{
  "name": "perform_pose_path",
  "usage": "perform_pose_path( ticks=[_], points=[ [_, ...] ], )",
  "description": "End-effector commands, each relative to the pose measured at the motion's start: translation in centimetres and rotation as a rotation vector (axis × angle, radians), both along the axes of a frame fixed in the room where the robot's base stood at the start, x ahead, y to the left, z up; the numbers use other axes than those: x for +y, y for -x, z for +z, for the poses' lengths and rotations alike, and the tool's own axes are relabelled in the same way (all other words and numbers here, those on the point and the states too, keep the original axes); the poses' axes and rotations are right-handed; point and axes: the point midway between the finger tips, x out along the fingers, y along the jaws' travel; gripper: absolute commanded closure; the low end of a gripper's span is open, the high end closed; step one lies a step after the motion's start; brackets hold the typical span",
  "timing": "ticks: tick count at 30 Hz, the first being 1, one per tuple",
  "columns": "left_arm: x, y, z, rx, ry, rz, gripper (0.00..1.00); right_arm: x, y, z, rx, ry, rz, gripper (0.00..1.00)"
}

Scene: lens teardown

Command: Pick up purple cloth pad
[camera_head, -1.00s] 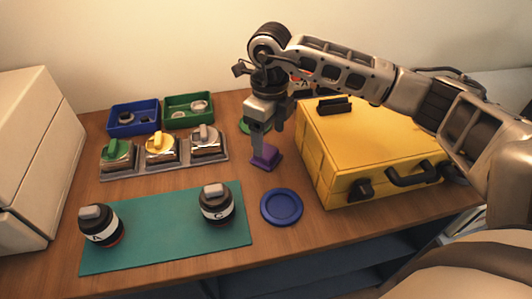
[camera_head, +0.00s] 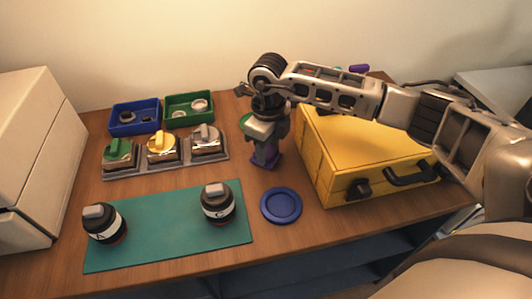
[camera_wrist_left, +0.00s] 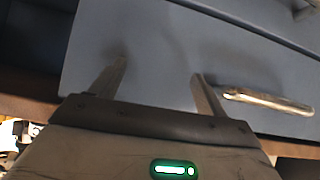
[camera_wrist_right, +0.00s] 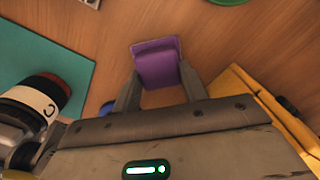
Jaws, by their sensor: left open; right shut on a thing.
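The purple cloth pad (camera_head: 262,162) is on the wooden table between the teal mat and the yellow case, partly hidden by my right gripper (camera_head: 264,158) in the head view. In the right wrist view the pad (camera_wrist_right: 157,64) lies between the fingertips of my right gripper (camera_wrist_right: 157,72), which is shut on it. I cannot tell if the pad is clear of the table. My left gripper (camera_wrist_left: 158,70) is open and empty, in front of a blue-grey drawer front (camera_wrist_left: 190,55). It does not show in the head view.
The yellow case (camera_head: 380,150) stands close to the right of my right gripper. A blue round dish (camera_head: 281,206) lies in front. A teal mat (camera_head: 150,235) holds two black lenses (camera_head: 217,203). Left behind are a tray with several capped pieces (camera_head: 163,158), a blue bin (camera_head: 134,130) and a green bin (camera_head: 188,122).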

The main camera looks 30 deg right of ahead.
Motion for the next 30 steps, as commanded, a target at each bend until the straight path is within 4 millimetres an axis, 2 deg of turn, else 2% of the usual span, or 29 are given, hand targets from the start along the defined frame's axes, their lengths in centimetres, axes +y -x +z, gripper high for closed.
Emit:
perform_pose_path(
  ticks=[8,11,16,25,30],
  points=[
    [0.0,0.1,-0.1,0.001,0.001,0.0,0.25,0.0,-0.1,0.4,-0.002,0.0,-0.001,0.83],
    [0.0,0.1,-0.2,-0.003,0.002,0.0,0.25,0.0,-0.1,1.0,-0.004,0.0,-0.001,0.83],
    [-0.1,-0.1,-0.6,-0.006,0.006,-0.002,0.25,0.0,0.1,3.4,-0.006,0.0,0.001,0.83],
    [-0.3,-0.2,-0.8,-0.012,0.009,-0.007,0.25,0.3,4.9,9.0,-0.007,0.0,0.003,0.83],
    [-0.4,-0.2,-1.2,-0.012,0.011,-0.01,0.25,0.5,8.5,10.5,-0.004,0.001,0.003,0.83]
  ],
)
